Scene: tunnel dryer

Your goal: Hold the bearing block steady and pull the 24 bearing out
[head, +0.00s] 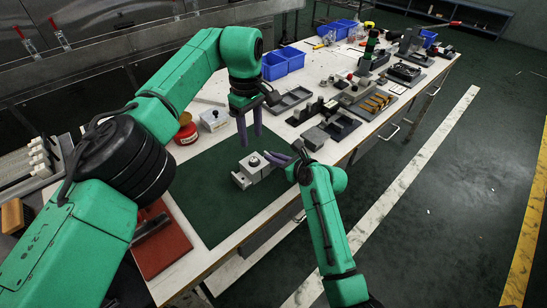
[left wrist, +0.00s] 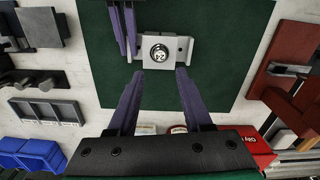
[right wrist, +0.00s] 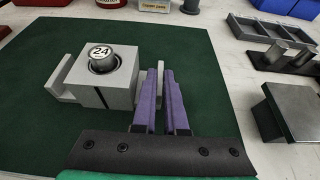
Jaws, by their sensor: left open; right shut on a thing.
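The grey bearing block (head: 243,178) sits on the green mat, and it also shows in the left wrist view (left wrist: 178,42) and right wrist view (right wrist: 118,88). The round bearing (right wrist: 101,58) marked 24 stands in its top; its number shows upside down in the left wrist view (left wrist: 160,53). My right gripper (right wrist: 160,75) is shut on the upright end of the block, whose edge shows between its fingers. My left gripper (left wrist: 160,74) is open and empty, fingers pointing down, above and a little behind the block in the head view (head: 248,138). It is apart from the bearing.
The green mat (head: 207,205) around the block is clear. A red container (head: 186,131) and a white box (head: 214,119) stand behind it. A grey compartment tray (head: 291,99), blue bins (head: 283,63) and several fixtures fill the table's far side. A red-brown panel (head: 163,245) lies at front left.

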